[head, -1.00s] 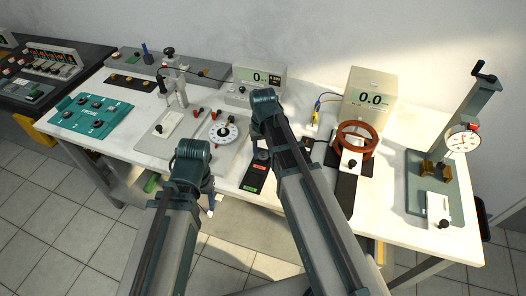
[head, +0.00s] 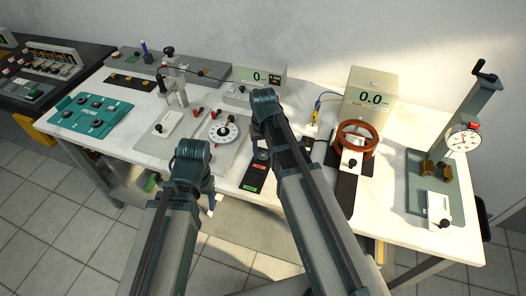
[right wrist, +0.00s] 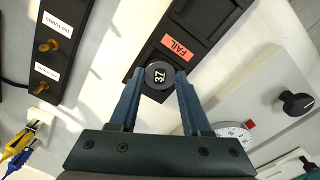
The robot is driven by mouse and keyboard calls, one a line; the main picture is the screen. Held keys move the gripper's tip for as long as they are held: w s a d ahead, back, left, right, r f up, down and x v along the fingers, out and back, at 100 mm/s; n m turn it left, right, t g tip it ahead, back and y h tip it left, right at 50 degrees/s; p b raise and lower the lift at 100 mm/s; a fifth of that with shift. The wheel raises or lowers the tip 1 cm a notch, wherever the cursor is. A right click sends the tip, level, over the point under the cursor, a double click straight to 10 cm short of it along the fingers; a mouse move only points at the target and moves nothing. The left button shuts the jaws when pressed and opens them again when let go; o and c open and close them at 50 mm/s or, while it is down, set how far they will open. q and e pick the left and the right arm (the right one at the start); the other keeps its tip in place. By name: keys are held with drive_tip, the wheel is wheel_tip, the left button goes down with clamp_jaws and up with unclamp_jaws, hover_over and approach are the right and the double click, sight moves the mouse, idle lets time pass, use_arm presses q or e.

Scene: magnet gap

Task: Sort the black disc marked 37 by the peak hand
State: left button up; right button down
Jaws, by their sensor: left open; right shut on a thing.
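The black disc (right wrist: 159,77) with a white 37 sits between the fingertips of my right gripper (right wrist: 160,84), which is shut on it. The disc is at the end of a black tray (right wrist: 203,22) beside the orange-red FAIL label (right wrist: 178,47); I cannot tell whether it touches the tray. In the head view this tray shows red and green labels (head: 254,180), and my right arm hides most of the gripper. My left gripper (head: 211,201) is open, mostly hidden behind its arm at the table's front edge. A dial gauge (head: 463,140) is on a stand at the right.
A white dial (head: 222,131) and a teal panel (head: 90,114) lie to the left. Yellow and blue connectors (right wrist: 22,145) are at the wrist view's left.

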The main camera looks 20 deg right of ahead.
drive_tip(key=shift+c, duration=1.4)
unclamp_jaws()
drive_tip(key=shift+c, duration=0.3)
drive_tip(key=c, duration=0.5)
drive_tip(key=shift+o, duration=0.2)
wheel_tip(320, 180, up, 4)
drive_tip(key=p, duration=0.4)
drive_tip(key=shift+r, duration=0.25)
